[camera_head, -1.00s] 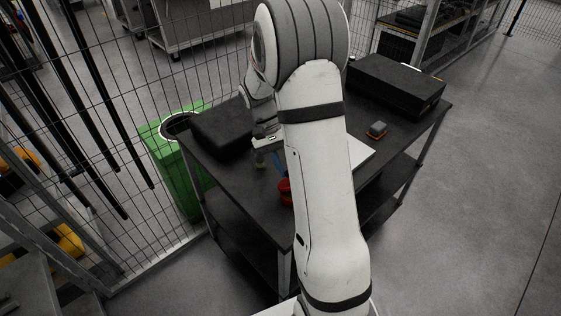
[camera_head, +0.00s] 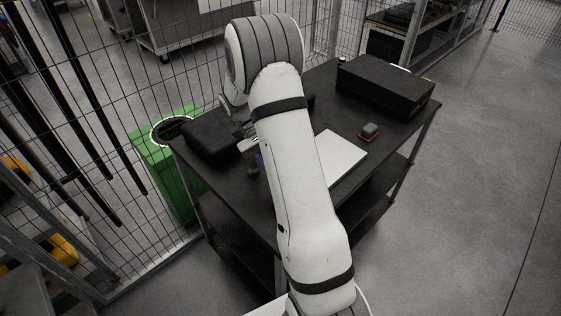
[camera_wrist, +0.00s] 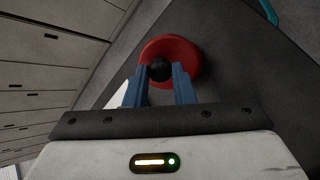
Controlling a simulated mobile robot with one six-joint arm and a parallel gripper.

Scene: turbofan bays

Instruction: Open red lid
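The red lid (camera_wrist: 185,53) is a round disc with a black knob (camera_wrist: 160,69), close in front of my gripper in the wrist view. My gripper (camera_wrist: 161,74) has two blue fingers, one on each side of the knob. Whatever lies under the lid is hidden. In the head view my white arm covers the lid, and only part of my gripper (camera_head: 250,145) shows at the arm's left, above the dark table (camera_head: 240,190).
A black case (camera_head: 390,85) stands at the table's back right and a dark box (camera_head: 208,138) at its left. A small grey and orange item (camera_head: 368,132) and a white sheet (camera_head: 340,155) lie on top. A green bin (camera_head: 160,165) and wire fence stand left.

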